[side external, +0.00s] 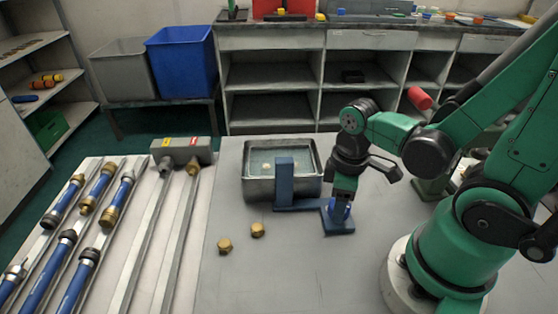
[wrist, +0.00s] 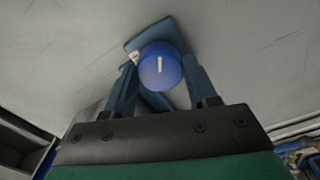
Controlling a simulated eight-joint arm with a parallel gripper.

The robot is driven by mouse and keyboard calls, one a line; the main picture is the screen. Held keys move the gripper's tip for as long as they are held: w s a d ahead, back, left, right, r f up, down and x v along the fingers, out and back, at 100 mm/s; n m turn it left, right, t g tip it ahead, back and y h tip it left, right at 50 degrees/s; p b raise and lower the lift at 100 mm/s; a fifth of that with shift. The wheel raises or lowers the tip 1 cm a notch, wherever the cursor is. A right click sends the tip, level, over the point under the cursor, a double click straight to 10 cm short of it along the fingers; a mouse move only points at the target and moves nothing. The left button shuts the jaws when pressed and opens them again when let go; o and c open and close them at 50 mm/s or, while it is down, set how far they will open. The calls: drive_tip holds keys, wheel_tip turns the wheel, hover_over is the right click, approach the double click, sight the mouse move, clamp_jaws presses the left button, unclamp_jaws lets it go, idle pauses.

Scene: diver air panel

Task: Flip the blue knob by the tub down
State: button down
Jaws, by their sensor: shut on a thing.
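The blue knob (wrist: 161,68) is round with a short white mark on its face, and sits on a dark blue bracket (side external: 338,226) on the table. My gripper (wrist: 161,80) is shut on the knob, with one finger on each side of it in the wrist view. In the side external view my gripper (side external: 342,196) points down over the bracket and partly hides the knob. The metal tub (side external: 283,190) stands just left of the gripper, with clear liquid and a small pale thing inside. A blue upright plate (side external: 285,177) stands at its front wall, joined to the bracket.
Two brass fittings (side external: 257,229) lie on the table in front of the tub. Blue hoses with brass ends (side external: 100,185) and metal rails (side external: 150,240) lie at the left, by a grey block (side external: 181,150). The front middle of the table is clear.

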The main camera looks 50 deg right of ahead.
drive_tip(key=n, duration=0.6)
idle(0.6)
drive_tip(key=shift+c, duration=1.3)
unclamp_jaws()
drive_tip(key=shift+r, duration=0.15)
drive_tip(key=shift+r, duration=2.65)
